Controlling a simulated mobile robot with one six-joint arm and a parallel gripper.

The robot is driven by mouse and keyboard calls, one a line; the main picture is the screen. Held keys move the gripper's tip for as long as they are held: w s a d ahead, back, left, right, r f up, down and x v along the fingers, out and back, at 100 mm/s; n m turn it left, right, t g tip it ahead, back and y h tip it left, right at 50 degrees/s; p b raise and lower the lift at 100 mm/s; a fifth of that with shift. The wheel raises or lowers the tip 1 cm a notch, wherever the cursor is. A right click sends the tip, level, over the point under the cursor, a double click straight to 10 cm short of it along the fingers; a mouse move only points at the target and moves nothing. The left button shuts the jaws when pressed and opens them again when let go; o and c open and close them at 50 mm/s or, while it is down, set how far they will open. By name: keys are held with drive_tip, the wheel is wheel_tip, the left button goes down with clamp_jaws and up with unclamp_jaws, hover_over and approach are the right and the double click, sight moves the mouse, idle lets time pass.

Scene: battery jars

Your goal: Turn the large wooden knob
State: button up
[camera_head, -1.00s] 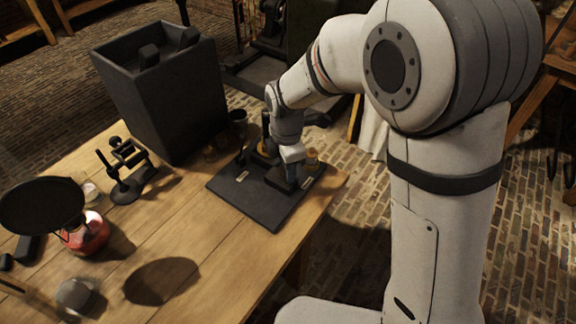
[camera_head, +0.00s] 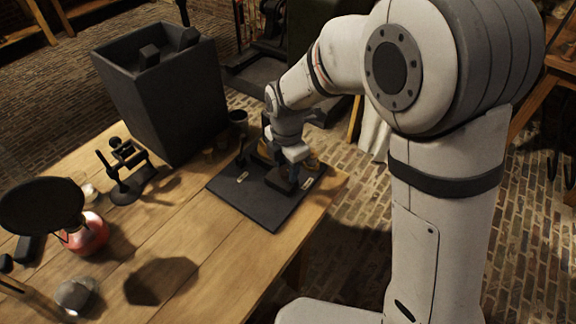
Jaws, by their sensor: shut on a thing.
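A dark board (camera_head: 265,208) lies flat on the near right part of the wooden table. My gripper (camera_head: 288,174) points down over the board's right half and is shut. A dark brown, blocky part (camera_head: 280,182) shows at its tip, low over the board. I take it for the large wooden knob, but the gripper and wrist hide most of it. Two small brownish fittings stand on the board, one behind my wrist to the left (camera_head: 263,150) and one to the right (camera_head: 313,163). Small pale labels lie on the board.
A tall dark box (camera_head: 165,100) stands behind the board to the left.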

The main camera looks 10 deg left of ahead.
sight(287, 170)
drive_tip(key=o, duration=1)
drive_tip(key=shift+s, duration=0.1)
wheel_tip(287, 170, up, 8)
drive_tip(key=shift+f, duration=0.1)
drive_tip(key=s+d+r+m+t, duration=0.1)
drive_tip(key=s+d+m, duration=0.3)
drive_tip(key=d+m, duration=0.5)
drive_tip(key=s+d+r+m+p, duration=0.1)
drive_tip(key=s+d+r+m, duration=0.2)
drive_tip(key=d+m, duration=0.6)
drive_tip(key=s+d+r+m+t, duration=0.1)
drive_tip(key=s+d+r+m, duration=0.1)
drive_tip(key=s+d+m, duration=0.4)
drive_tip(key=shift+d+m+t+p, duration=0.35)
drive_tip(key=shift+d+m, duration=1.25)
drive_tip(key=shift+m, duration=0.4)
